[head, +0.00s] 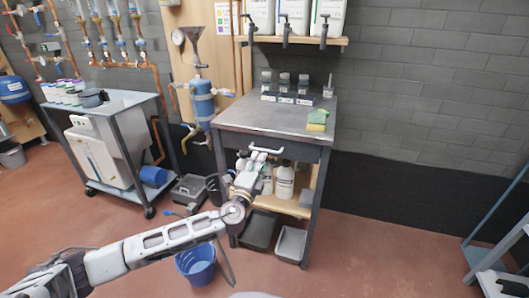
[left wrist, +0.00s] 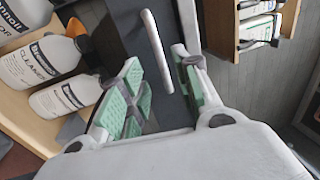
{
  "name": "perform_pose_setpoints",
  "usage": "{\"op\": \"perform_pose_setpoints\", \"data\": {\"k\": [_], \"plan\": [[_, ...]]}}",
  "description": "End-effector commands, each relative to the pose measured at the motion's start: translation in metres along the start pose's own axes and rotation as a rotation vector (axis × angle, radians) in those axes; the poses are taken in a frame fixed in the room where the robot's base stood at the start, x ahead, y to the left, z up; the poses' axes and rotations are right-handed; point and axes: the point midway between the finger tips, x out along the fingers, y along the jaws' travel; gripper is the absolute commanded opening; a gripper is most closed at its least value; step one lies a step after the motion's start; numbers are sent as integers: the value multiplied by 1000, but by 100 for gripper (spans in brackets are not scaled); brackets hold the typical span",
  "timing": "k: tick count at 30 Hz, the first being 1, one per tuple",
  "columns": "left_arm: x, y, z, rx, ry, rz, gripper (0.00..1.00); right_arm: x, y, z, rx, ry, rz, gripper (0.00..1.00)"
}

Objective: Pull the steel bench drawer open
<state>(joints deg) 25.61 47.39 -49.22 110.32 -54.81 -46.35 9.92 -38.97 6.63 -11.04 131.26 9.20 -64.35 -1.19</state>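The steel bench (head: 270,117) stands against the wall in the head view. Its dark drawer front (head: 298,154) sits under the top and looks flush with the frame. The pale bar handle (head: 266,150) is on that front. In the left wrist view the handle (left wrist: 157,52) stands out from the dark drawer front (left wrist: 128,35). My left gripper (head: 250,166) is at the bench front by the handle. Its green-padded fingers (left wrist: 160,92) are apart, with the handle just beyond and between the tips; I see no grip on it. My right gripper is not in view.
White cleaner bottles (head: 285,181) stand on the wooden shelf below, close to my left gripper. Grey trays (head: 290,244) and a blue bucket (head: 196,265) are on the floor. Dark-capped bottles and a sponge (head: 316,127) stand on the bench.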

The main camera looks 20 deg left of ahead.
Motion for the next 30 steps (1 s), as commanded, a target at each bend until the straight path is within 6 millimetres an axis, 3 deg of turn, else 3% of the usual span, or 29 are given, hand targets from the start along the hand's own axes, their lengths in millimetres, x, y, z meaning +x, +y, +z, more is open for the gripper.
{"op": "perform_pose_setpoints", "data": {"k": [21, 30], "plan": [[56, 0, 0, 0, -1, -2, 32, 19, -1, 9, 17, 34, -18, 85], [67, -1, 0, 1, 0, -1, 32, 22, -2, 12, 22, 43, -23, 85]]}}
